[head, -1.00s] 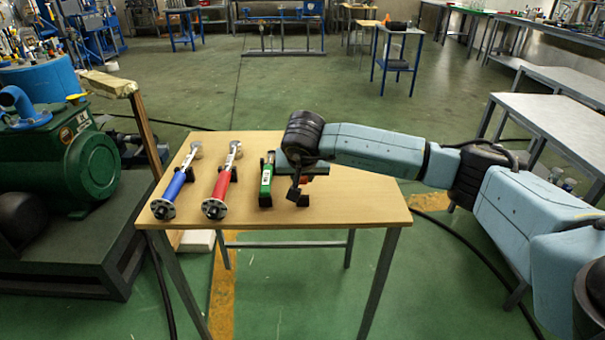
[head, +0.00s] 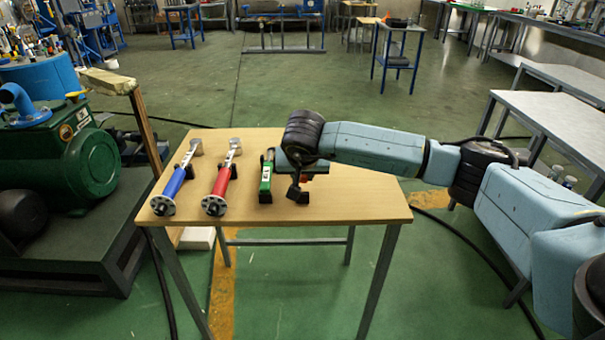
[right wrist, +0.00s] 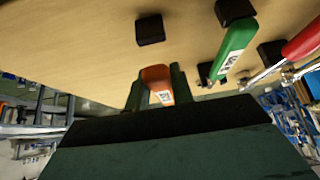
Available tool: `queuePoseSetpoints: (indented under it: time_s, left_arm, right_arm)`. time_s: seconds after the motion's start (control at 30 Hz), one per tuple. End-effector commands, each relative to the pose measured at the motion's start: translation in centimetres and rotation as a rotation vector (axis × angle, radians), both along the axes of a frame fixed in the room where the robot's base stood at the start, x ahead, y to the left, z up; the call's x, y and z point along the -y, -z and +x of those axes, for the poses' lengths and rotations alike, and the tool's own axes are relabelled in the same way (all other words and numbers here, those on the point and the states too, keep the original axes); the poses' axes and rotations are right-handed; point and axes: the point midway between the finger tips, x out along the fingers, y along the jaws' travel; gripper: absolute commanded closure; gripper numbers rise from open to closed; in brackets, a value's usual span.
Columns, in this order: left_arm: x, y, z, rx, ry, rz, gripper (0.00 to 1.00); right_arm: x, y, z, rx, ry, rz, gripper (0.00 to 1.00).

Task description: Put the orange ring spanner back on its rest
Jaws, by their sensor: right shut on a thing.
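My right gripper (head: 294,184) is above the table's right half, beside the green spanner (head: 266,178). In the right wrist view my right gripper (right wrist: 154,88) is shut on the orange ring spanner (right wrist: 158,82), with the orange handle between its two fingers. In the head view my gripper and arm mostly hide the orange spanner. A black rest block (right wrist: 150,29) with nothing on it shows ahead of the fingers. The green spanner also shows in the right wrist view (right wrist: 233,48), to the right of the orange one. My left gripper is not in view.
Blue (head: 174,183) and red (head: 222,181) spanners lie on supports on the wooden table (head: 350,205), left of the green one. The table's right part is bare. A green pump (head: 60,150) stands left of the table.

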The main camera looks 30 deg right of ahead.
Motion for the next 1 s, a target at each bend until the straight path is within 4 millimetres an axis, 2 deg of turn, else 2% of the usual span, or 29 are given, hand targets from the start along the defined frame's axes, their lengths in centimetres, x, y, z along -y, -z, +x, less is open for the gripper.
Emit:
queuePoseSetpoints:
  time_s: [0.47, 1.0]
  left_arm:
    - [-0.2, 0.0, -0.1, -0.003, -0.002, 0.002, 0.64]
    - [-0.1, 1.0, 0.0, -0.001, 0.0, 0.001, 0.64]
  right_arm:
    - [0.0, 0.0, 0.0, 0.002, 0.001, -0.001, 1.0]
    - [0.0, 1.5, 0.0, 0.002, 0.0, -0.001, 1.0]
